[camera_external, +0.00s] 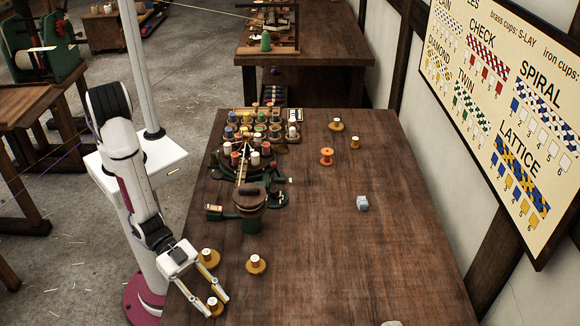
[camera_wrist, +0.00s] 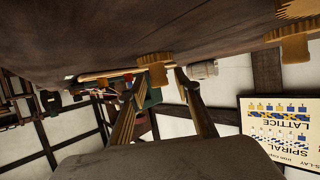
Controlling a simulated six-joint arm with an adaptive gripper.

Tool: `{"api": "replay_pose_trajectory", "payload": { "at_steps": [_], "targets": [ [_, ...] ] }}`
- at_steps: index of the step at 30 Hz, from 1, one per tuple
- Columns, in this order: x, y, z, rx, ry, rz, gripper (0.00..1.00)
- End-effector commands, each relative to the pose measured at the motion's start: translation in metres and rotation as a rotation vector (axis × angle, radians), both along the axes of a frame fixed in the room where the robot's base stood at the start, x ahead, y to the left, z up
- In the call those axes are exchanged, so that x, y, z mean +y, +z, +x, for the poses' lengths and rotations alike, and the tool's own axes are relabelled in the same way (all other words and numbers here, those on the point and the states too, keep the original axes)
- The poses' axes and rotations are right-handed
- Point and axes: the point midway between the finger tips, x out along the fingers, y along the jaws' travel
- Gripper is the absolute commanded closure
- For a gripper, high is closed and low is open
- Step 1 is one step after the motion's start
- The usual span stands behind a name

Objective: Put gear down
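A small brass-coloured gear piece with a pale top (camera_external: 213,303) stands at the near left edge of the wooden table, between my fingertips. It also shows in the wrist view (camera_wrist: 155,59), where the picture is upside down, and its toothed base appears to rest on the table. My gripper (camera_external: 215,307) is low at the table's near left edge, its two fingers spread on either side of this gear. In the wrist view the fingertips (camera_wrist: 160,75) are apart beside the gear's narrower top. I see no clear grip on it, though contact is partly hidden.
Two similar gear pieces stand close by, one behind my fingers (camera_external: 208,258) and one to the right (camera_external: 256,264). A dark green machine (camera_external: 250,200) and crowded spools (camera_external: 260,130) lie farther back. The table's right front is largely clear.

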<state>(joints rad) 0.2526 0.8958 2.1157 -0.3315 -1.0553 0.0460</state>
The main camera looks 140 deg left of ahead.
Motion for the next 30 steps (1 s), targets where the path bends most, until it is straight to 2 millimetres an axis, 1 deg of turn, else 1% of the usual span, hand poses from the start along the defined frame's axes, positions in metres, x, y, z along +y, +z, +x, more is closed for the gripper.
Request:
{"api": "replay_pose_trajectory", "payload": {
  "at_steps": [8,24,30],
  "targets": [
    [-0.001,0.009,-0.022,0.002,0.000,0.001,0.68],
    [-0.005,0.034,-0.083,0.002,-0.001,0.000,0.68],
    [-0.007,0.041,-0.100,0.001,-0.001,0.000,0.68]
  ]
}}
